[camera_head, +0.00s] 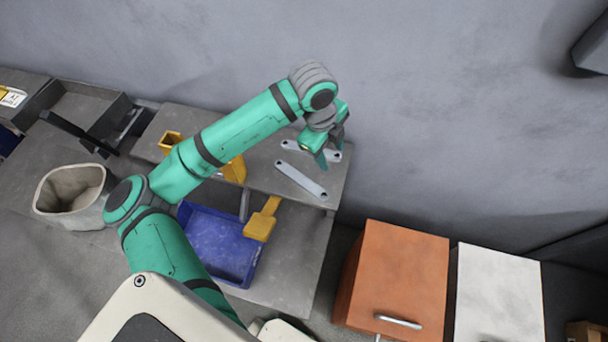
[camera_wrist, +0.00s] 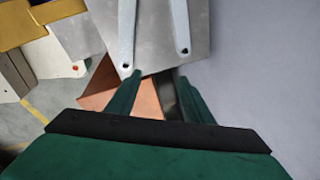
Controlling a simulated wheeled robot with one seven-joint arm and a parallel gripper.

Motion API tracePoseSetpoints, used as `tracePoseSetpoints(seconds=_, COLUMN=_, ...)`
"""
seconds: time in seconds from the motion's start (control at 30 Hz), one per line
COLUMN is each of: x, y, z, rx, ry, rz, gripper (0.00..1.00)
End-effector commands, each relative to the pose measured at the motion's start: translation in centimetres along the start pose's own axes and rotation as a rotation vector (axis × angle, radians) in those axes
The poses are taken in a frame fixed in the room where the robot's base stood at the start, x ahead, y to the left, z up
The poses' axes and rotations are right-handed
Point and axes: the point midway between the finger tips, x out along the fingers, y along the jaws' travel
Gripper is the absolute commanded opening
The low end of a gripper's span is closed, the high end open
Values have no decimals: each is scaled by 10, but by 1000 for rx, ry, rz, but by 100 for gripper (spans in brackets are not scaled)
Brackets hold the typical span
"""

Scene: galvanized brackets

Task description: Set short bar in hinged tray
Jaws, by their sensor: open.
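Two flat grey bars with holed ends lie apart on the upper grey shelf in the head view: a front bar (camera_head: 302,180) and a back bar (camera_head: 293,146). My gripper (camera_head: 331,150) is open over the back bar's right end and hides part of it. In the wrist view, my gripper (camera_wrist: 158,97) is empty, with the near ends of the left bar (camera_wrist: 126,38) and right bar (camera_wrist: 180,25) beyond its fingers. Their far ends are cut off, so I cannot tell which is shorter. A dark grey open box (camera_head: 95,107) stands far left; I cannot confirm a hinge.
A blue tray (camera_head: 205,248) sits on the lower level, with a yellow piece (camera_head: 262,222) at its right. A beige bin (camera_head: 72,192) is at left. An orange cabinet (camera_head: 400,270) and a white cabinet (camera_head: 500,290) stand right. The wall is close behind the shelf.

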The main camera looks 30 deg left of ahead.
Motion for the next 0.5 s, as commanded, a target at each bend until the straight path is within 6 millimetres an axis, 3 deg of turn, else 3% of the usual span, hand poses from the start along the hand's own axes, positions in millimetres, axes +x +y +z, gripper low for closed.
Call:
tracePoseSetpoints(seconds=0.03, x=-5, y=15, z=19, rx=2, ry=-40, rz=49, gripper=47)
tracePoseSetpoints(seconds=0.2, x=-17, y=50, z=54, rx=7, ry=-104, rz=162, gripper=47)
tracePoseSetpoints(seconds=0.33, x=-14, y=61, z=64, rx=4, ry=-117, rz=192, gripper=47)
tracePoseSetpoints(seconds=0.5, x=10, y=67, z=66, rx=5, ry=-116, rz=195, gripper=47)
